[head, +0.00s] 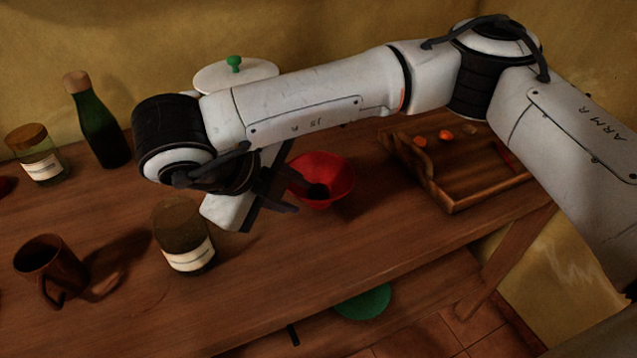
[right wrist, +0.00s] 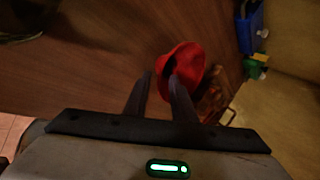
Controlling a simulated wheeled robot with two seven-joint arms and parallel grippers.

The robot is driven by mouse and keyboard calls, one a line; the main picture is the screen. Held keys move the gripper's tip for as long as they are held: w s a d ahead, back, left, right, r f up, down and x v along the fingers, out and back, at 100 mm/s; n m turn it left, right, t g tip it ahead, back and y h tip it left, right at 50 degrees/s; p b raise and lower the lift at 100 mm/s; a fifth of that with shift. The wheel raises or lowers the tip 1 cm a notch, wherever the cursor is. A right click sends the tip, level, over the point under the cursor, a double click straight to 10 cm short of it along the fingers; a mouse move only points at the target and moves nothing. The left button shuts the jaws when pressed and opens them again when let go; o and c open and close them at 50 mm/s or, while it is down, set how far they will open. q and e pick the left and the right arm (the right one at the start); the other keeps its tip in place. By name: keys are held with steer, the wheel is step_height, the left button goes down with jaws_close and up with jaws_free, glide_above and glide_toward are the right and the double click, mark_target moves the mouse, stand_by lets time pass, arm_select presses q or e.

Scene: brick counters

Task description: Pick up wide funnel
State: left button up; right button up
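The wide funnel is a red, bowl-shaped piece (head: 335,178) on the wooden counter, near the middle of the head view. It also shows in the right wrist view (right wrist: 187,57), just beyond the fingertips. My right gripper (head: 302,198) reaches in at the funnel's left side in the head view. In the right wrist view my right gripper (right wrist: 160,76) has its two dark fingers apart, with one finger overlapping the funnel's edge. I cannot tell whether that finger touches it. Part of the funnel's left side is hidden by the gripper. My left gripper is not in view.
A labelled jar (head: 184,236) stands left of the gripper, with a brown mug (head: 48,268) further left. A green bottle (head: 100,125) and another jar (head: 37,154) stand behind. A wooden tray (head: 460,178) lies to the right. The counter's front strip is clear.

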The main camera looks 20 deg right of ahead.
mark_target(319, 188)
steer(key=x, duration=0.4)
steer(key=shift+w+d, duration=0.15)
steer(key=shift+w, duration=0.15)
jaws_close()
